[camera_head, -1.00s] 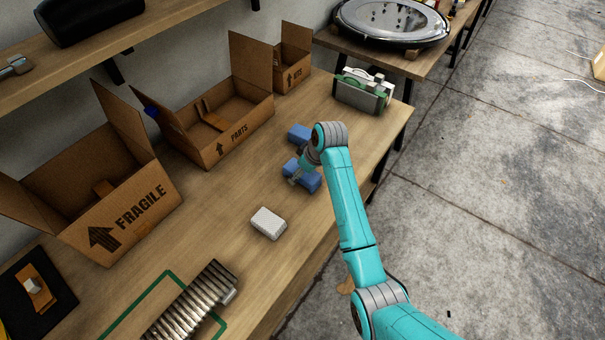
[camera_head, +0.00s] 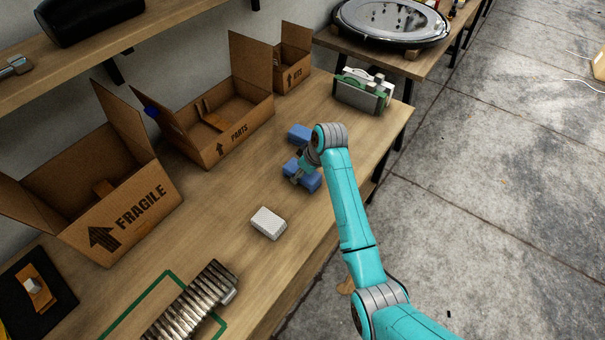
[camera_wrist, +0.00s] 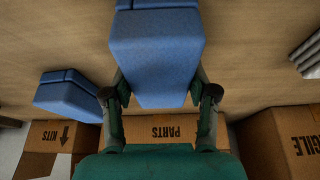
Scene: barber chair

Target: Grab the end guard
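Two blue blocks lie on the workbench; neither is labelled, so I cannot tell by a mark which is the end guard. The nearer blue block (camera_head: 311,183) also fills the upper middle of the wrist view (camera_wrist: 157,60). The farther blue block (camera_head: 299,132) lies behind it and shows at left in the wrist view (camera_wrist: 68,97). My gripper (camera_wrist: 160,88) has one finger on each side of the nearer block, with both pads against its sides. In the head view my gripper (camera_head: 298,172) partly hides this block, which rests on the bench.
A white block (camera_head: 268,223) lies nearer on the bench (camera_head: 235,205). A ribbed metal part (camera_head: 190,305) lies at the front. Open boxes marked FRAGILE (camera_head: 135,220), PARTS (camera_head: 235,135) and KITS (camera_head: 295,75) line the back. A grey-green item (camera_head: 362,92) stands at the far end.

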